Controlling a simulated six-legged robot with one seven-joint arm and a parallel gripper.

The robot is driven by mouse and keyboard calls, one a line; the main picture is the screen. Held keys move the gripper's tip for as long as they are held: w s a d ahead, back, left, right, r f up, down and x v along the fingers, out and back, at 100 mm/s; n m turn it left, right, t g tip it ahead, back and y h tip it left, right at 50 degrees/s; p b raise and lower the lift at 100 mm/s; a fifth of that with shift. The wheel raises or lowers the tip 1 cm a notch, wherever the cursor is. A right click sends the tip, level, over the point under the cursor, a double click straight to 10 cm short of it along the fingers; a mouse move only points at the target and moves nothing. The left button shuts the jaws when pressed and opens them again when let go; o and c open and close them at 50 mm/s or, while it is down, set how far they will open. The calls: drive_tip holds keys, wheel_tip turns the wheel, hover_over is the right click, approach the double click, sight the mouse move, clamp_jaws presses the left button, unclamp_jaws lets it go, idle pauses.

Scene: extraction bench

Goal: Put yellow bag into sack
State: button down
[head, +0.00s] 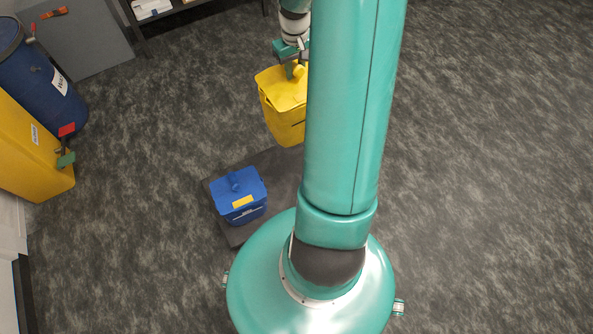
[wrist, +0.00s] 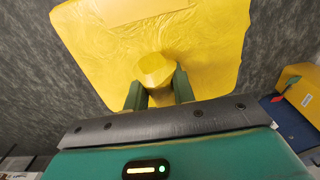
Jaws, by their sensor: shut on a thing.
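The yellow bag (head: 283,98) is a boxy bag with a knob on top, held in the air in the head view. My gripper (head: 293,68) is shut on its knob. In the wrist view the yellow bag (wrist: 110,50) hangs beyond my gripper (wrist: 158,88), whose two green fingers sit on either side of the knob. My arm hides the right part of the bag in the head view. I cannot make out a sack for certain in either view.
A blue bag (head: 239,196) with a knob stands on a dark mat (head: 285,166). A blue drum (head: 38,80), a yellow cabinet-like container (head: 30,150) and a grey panel (head: 85,42) stand at the left. A shelf (head: 165,12) is at the top. The right floor is clear.

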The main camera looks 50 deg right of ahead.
wheel_tip(320, 180, up, 15)
drive_tip(key=shift+f, duration=0.2)
wheel_tip(320, 180, up, 19)
drive_tip(key=shift+f, duration=0.2)
idle(0.6)
